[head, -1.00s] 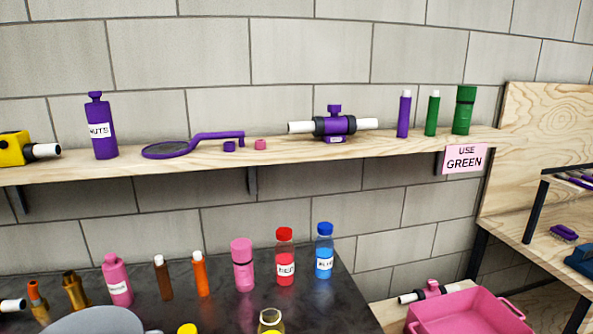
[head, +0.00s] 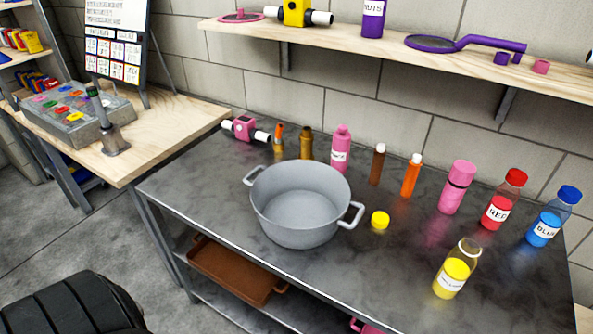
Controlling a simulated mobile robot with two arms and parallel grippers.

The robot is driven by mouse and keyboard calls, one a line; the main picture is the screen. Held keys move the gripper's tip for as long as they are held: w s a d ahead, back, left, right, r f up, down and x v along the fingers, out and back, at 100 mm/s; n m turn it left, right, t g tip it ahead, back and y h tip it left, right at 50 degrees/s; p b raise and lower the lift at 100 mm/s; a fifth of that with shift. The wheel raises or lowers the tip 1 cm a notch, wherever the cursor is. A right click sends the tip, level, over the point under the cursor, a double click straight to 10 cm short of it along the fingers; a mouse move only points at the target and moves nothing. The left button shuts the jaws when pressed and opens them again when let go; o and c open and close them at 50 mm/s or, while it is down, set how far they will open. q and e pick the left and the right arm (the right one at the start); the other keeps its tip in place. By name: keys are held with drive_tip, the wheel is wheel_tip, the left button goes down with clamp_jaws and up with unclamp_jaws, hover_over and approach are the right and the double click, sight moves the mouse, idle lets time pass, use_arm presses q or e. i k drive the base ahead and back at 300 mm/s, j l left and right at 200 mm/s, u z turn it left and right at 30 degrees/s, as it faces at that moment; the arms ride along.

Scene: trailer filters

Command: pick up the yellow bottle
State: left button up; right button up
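The yellow bottle (head: 457,269) is a clear bottle with yellow contents and a white label. It stands uncapped near the front right of the dark worktop (head: 340,275). A yellow cap (head: 380,220) lies on the worktop to its left, behind it. Neither of my grippers shows in the head view.
A grey pot (head: 300,204) stands left of the cap. A wooden shelf (head: 400,62) runs along the wall above. A black tyre (head: 72,304) is at lower left.

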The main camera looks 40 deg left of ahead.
sight(461, 261)
drive_tip(key=u, duration=1.05)
drive_tip(key=z, duration=1.15)
drive_tip(key=k+j+u, duration=0.2)
drive_tip(key=u, duration=0.15)
drive_tip(key=k+j+u, duration=0.2)
drive_tip(key=u, duration=0.15)
